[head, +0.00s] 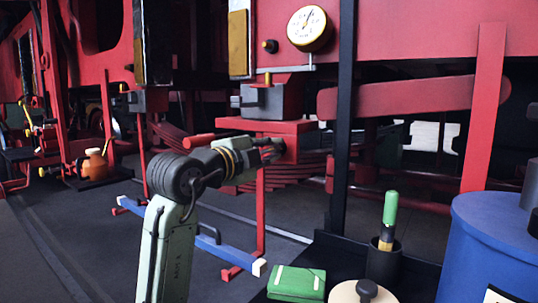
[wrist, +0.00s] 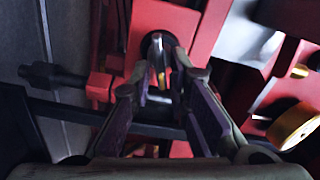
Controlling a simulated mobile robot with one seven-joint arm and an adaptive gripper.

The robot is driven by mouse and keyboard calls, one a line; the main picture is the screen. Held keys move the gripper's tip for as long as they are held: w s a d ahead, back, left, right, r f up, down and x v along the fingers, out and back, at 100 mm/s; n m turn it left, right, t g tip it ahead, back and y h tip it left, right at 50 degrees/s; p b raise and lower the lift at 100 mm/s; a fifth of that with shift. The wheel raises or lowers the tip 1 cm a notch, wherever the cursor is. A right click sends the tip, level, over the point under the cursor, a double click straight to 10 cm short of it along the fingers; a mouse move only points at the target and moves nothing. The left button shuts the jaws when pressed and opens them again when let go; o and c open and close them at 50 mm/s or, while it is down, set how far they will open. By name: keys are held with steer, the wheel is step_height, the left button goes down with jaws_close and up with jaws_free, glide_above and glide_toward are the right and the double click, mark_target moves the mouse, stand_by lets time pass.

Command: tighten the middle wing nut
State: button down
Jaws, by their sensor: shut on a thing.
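The wing nut (wrist: 157,46) is a small metallic piece with a brass glint, set against a dark round spot on a red block (wrist: 178,18) in the wrist view. My gripper (wrist: 165,75) reaches up to it with a fingertip on each side, shut on it. In the head view my gripper (head: 271,150) is at the red block under the grey vice-like fitting (head: 264,101), and the nut is hidden there. Which of several nuts this is, and how far it is turned, I cannot tell. No other wing nut shows clearly.
A round gauge (head: 309,28) hangs above right of my gripper. A dark upright post (head: 343,120) stands close to its right. A blue drum (head: 490,245), a green box (head: 297,283) and a dark cup (head: 384,262) are at lower right. A blue beam (head: 230,254) lies on the floor.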

steer(key=shift+f+m, duration=0.1)
steer(key=shift+m, duration=0.6)
stand_by(0.8)
steer(key=c, duration=1.8)
jaws_free()
steer(key=shift+w, duration=0.1)
steer(key=shift+o, duration=0.2)
steer(key=v, duration=1.2)
steer(key=shift+o, duration=0.2)
